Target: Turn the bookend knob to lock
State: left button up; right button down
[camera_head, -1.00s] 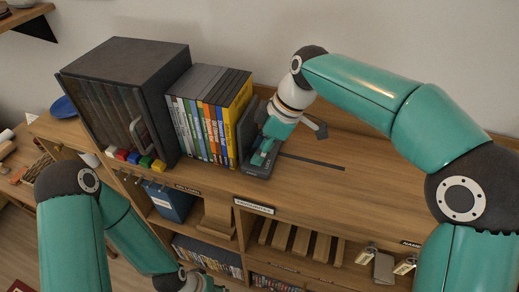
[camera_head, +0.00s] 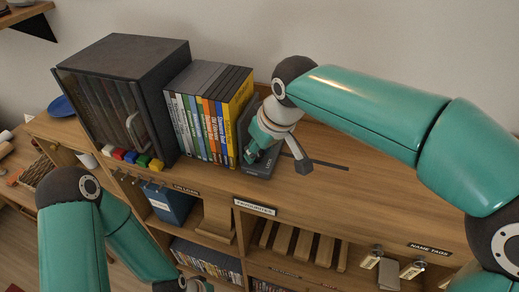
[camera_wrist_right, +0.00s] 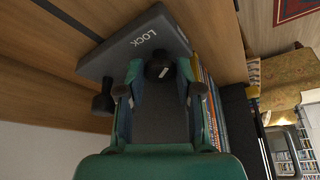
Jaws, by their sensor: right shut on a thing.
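The dark grey bookend (camera_head: 262,166) stands against the right end of the row of DVD cases on the shelf top. Its base (camera_wrist_right: 118,56) carries the word LOCK in the right wrist view. The black knob (camera_wrist_right: 158,66) with a small pale mark sits between the fingers of my right gripper (camera_wrist_right: 160,80), which is shut on it. In the head view my right gripper (camera_head: 254,150) is at the bookend and hides the knob. My left gripper (camera_head: 196,286) is only partly in view at the bottom edge, and its jaws cannot be made out.
Upright DVD cases (camera_head: 211,118) stand between the bookend and a dark cabinet (camera_head: 122,85) with a handle. Small coloured blocks (camera_head: 137,160) lie before the cabinet. A dark slot (camera_head: 325,163) runs right of the bookend. The shelf top (camera_head: 380,190) to the right is clear.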

jog(key=shift+r+m, duration=0.1)
jog(key=shift+m, duration=0.4)
jog(key=c, duration=0.8)
grip_release()
jog(key=shift+o, duration=0.2)
jog(key=v, duration=1.1)
jog(key=shift+s+r, duration=0.25)
jog(key=shift+r, duration=0.1)
